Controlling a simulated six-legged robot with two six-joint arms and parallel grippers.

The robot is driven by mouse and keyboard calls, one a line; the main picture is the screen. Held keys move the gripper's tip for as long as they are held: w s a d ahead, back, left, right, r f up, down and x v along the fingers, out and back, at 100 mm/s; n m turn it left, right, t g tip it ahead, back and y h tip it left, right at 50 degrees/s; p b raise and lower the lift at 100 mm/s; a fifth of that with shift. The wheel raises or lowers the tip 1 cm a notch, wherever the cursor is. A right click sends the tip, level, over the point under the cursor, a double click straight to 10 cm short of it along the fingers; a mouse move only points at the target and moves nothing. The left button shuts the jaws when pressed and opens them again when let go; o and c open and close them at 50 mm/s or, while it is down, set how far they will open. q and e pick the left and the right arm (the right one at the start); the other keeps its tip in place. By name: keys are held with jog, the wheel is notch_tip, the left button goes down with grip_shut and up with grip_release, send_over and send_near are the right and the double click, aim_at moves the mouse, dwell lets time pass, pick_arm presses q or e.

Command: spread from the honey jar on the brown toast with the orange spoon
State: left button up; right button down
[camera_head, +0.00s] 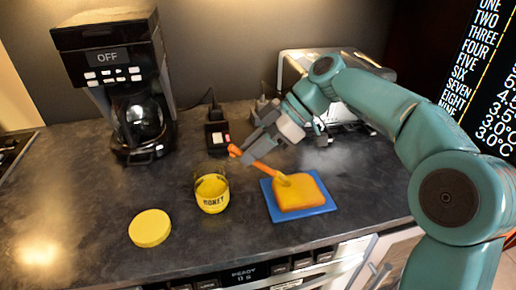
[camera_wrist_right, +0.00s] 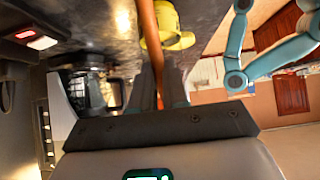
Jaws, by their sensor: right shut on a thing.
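My right gripper (camera_head: 260,143) is shut on the handle of the orange spoon (camera_head: 265,167). The spoon slants down to the right, and its yellow-coated bowl is at the top of the toast (camera_head: 298,193); whether it touches cannot be told for sure. The toast's top looks yellow-orange, and it lies on a blue square board (camera_head: 282,215). The honey jar (camera_head: 212,195) stands open and upright to the left of the board, with yellow honey inside. In the right wrist view the spoon handle (camera_wrist_right: 149,50) runs between the fingers. My left gripper is not in view.
A round yellow lid (camera_head: 150,228) lies flat on the dark counter, left of the jar. A coffee maker (camera_head: 125,85) stands at the back left and a silver toaster (camera_head: 300,62) behind my right arm. A small black device (camera_head: 217,133) stands behind the jar.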

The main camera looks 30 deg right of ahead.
notch_tip(320, 180, up, 7)
jog(key=p, duration=0.6)
dwell(0.3)
jog(key=shift+w, duration=0.15)
dwell(0.5)
jog(key=s+a+r+p, duration=0.1)
jog(key=s+r+p, duration=0.2)
jog(key=s+p, duration=0.2)
notch_tip(320, 180, down, 7)
jog(key=b, duration=0.8)
jog(key=shift+w+f, duration=0.15)
jog(key=shift+w, duration=0.05)
jog(key=shift+f+b, duration=1.25)
jog(key=shift+b, duration=0.15)
dwell(1.3)
